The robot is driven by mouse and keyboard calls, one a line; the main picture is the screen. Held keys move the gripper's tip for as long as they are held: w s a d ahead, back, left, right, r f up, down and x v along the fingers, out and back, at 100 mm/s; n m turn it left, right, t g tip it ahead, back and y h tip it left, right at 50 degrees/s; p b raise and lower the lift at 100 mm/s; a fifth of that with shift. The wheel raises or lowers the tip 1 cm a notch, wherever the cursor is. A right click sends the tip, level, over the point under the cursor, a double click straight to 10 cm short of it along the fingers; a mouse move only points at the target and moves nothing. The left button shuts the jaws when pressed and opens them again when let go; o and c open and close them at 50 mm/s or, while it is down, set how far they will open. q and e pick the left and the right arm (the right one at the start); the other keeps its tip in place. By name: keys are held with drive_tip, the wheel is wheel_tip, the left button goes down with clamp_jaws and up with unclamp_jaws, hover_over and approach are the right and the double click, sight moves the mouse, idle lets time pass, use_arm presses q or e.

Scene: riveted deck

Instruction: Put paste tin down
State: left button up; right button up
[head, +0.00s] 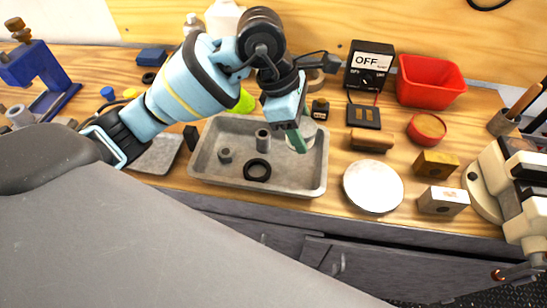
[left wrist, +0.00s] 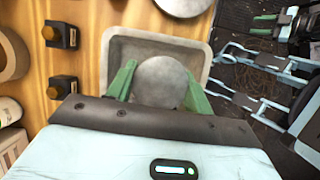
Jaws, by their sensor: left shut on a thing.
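My left gripper (head: 300,142) reaches in from the upper left over the right end of a grey metal tray (head: 255,193). Its green fingers also show in the left wrist view (left wrist: 160,86). They are shut on the round grey paste tin (left wrist: 160,80), one finger on each side. In the head view the tin (head: 316,154) shows only partly, as a pale round shape behind the fingers. It appears to be above the tray; I cannot tell how high.
The tray holds a black ring (head: 257,171), a grey nut (head: 225,156) and a small grey cylinder (head: 262,139). A pale round disc (head: 373,187) lies bare to its right. Nearby are a brown brush-like block (head: 371,140), a red bin (head: 429,82) and a microscope-like device (head: 510,190).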

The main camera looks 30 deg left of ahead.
use_arm(q)
wheel_tip(320, 180, down, 5)
drive_tip(key=shift+r, duration=0.2)
drive_tip(key=shift+f, duration=0.55)
wheel_tip(320, 180, down, 4)
drive_tip(key=shift+r, duration=0.25)
use_arm(e)
drive_tip(key=shift+w, duration=0.15)
use_arm(q)
drive_tip(key=shift+f, duration=0.15)
drive_tip(key=o, duration=1)
use_arm(e)
drive_tip(key=shift+s+f, duration=0.15)
drive_tip(key=shift+s, duration=0.05)
use_arm(q)
drive_tip(key=shift+o, duration=0.2)
